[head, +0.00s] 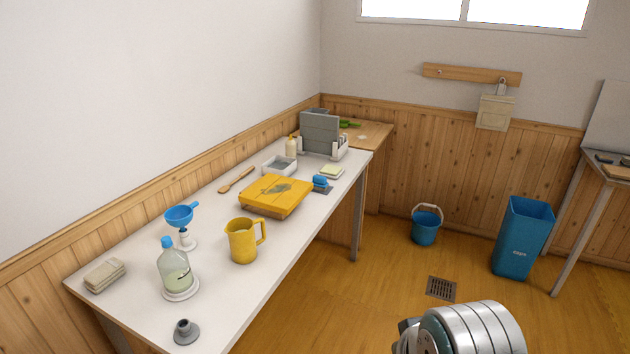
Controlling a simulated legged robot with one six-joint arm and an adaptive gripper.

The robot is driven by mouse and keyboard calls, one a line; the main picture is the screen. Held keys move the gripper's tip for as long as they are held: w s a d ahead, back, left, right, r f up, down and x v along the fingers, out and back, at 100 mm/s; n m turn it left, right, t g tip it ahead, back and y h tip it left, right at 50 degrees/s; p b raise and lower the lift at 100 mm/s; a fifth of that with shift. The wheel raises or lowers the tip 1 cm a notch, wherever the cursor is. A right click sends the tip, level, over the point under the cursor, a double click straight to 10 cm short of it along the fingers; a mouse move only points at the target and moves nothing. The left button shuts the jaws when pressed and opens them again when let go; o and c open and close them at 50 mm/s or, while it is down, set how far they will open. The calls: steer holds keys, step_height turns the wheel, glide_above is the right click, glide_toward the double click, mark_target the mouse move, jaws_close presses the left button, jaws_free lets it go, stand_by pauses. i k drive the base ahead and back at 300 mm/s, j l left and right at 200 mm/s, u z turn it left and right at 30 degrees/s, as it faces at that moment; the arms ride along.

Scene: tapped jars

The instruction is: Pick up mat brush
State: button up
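A small blue block-like object (320,181), which looks like the mat brush, sits on a dark grey-blue mat (328,190) near the right edge of the white table (215,305). Its bristles are too small to make out. A long wooden-handled tool (237,179), a spoon or brush, lies by the wall on the same table. Part of my own arm shows at the bottom right, over the floor and well apart from the table. My gripper's fingers are not in view.
Beside the blue object are a yellow case (275,194), a pale sponge-like block (332,171) and a grey rack (320,134). Nearer stand a yellow jug (242,241) and a tapped bottle (174,270). A blue bin (522,240) and bucket (426,228) stand on open floor.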

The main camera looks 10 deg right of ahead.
mark_target(320, 183)
steer(key=i+l+u, duration=0.15)
steer(key=i+l, duration=0.2)
steer(key=i, duration=0.2)
steer(key=i+l+u, duration=0.15)
steer(key=i+l, duration=0.25)
steer(key=i, duration=0.15)
steer(key=i+l+u, duration=0.15)
steer(key=i+l, duration=0.35)
steer(key=i+l+u, duration=0.15)
steer(key=i+l, duration=0.35)
steer(key=i+l+u, duration=0.15)
steer(key=i+l, duration=0.35)
steer(key=i+l+u, duration=0.15)
steer(key=i+l, duration=0.25)
steer(key=l, duration=0.35)
